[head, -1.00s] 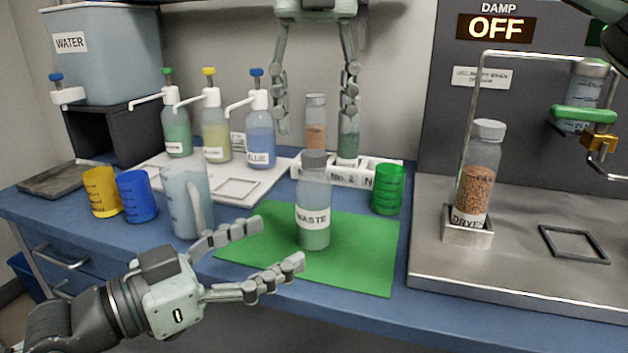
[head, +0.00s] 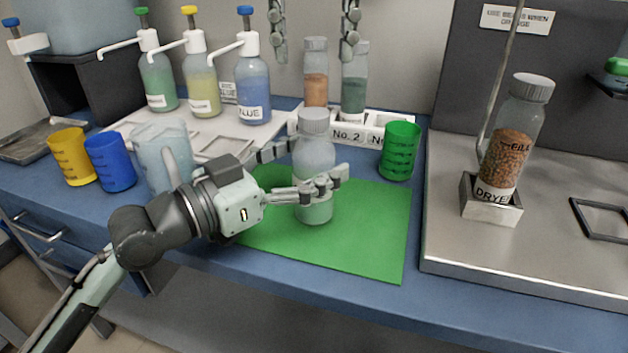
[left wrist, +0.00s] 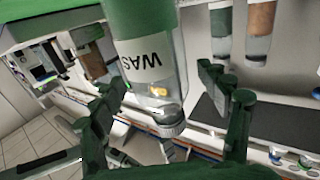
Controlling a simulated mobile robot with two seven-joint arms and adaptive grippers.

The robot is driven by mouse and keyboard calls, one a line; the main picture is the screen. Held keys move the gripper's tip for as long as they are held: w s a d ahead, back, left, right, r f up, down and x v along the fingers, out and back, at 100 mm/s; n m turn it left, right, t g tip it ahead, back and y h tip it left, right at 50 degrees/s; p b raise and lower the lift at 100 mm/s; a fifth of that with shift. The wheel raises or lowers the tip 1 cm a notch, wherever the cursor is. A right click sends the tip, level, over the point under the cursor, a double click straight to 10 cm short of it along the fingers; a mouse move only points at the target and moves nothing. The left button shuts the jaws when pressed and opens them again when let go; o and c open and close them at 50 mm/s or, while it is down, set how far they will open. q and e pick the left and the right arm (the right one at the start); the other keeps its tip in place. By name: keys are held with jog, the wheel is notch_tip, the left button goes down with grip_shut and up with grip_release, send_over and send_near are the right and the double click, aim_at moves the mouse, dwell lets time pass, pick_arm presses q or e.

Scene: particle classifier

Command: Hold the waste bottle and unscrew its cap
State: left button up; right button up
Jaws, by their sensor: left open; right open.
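The waste bottle (head: 314,158) stands upright on the green mat (head: 368,238). It is clear with green contents and has a grey cap (head: 313,122). My left gripper (head: 318,160) is open, with one finger in front of the bottle and the other reaching behind it. The front finger hides the bottle's label. In the left wrist view the waste bottle (left wrist: 150,65) appears upside down between the spread fingers, its cap (left wrist: 172,128) pointing down. My right gripper (head: 314,58) is open and empty above and behind the bottle, cut off by the top edge.
A green cup (head: 400,152) stands right of the bottle. A white rack (head: 375,130) with two jars is behind it. A clear pitcher (head: 150,140) stands left, near my left arm. The dryer jar (head: 512,140) stands on the steel plate at right.

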pick_arm(q)
jog(key=shift+w+d, duration=0.2)
jog(key=shift+d, duration=0.05)
grip_shut()
dwell(0.5)
